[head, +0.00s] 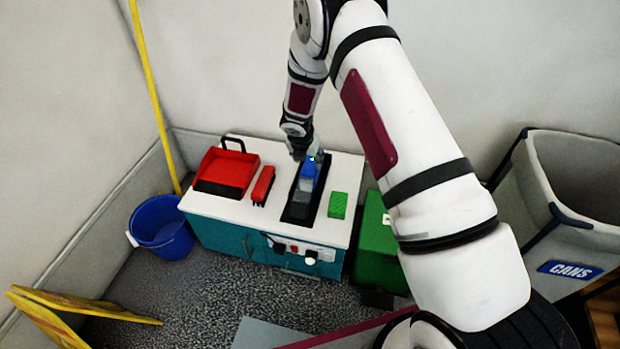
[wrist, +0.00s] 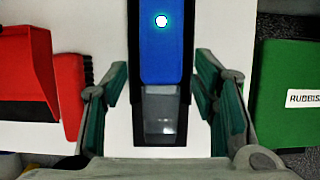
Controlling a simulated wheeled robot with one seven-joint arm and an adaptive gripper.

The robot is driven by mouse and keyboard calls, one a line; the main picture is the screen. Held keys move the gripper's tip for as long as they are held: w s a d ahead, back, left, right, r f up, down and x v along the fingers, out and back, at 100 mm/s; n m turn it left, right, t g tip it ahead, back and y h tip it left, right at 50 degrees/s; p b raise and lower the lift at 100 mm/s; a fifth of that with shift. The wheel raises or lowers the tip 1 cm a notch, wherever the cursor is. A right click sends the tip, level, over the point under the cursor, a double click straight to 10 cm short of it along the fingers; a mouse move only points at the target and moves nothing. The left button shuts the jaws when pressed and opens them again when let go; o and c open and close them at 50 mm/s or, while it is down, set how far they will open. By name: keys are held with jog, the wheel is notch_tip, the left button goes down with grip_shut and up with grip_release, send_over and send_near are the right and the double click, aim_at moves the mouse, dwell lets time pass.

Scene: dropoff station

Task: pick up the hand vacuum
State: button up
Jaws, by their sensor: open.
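The hand vacuum (head: 309,172) has a blue body and a clear grey nozzle, and lies in a long black tray (head: 298,213) on the white-topped cabinet. In the wrist view the vacuum (wrist: 161,55) lies lengthwise up the middle, with a lit round button near the top and the clear nozzle nearest me. My gripper (wrist: 162,85) is open, one finger on each side of the vacuum, with visible gaps on both sides. It holds nothing. In the head view my gripper (head: 303,150) is over the far end of the vacuum, partly hiding it.
On the cabinet top (head: 322,226) a red dustpan (head: 226,172) and red brush (head: 263,184) lie left of the tray, a green sponge (head: 338,205) right. A green bin (head: 377,240) stands right, a blue bucket (head: 161,226) left, and a cans bin (head: 570,205) far right.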

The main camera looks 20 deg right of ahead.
aim_at(311, 170)
jog(key=b+x, duration=0.4)
jog(key=x, duration=0.7)
jog(key=shift+d, duration=0.1)
grip_shut()
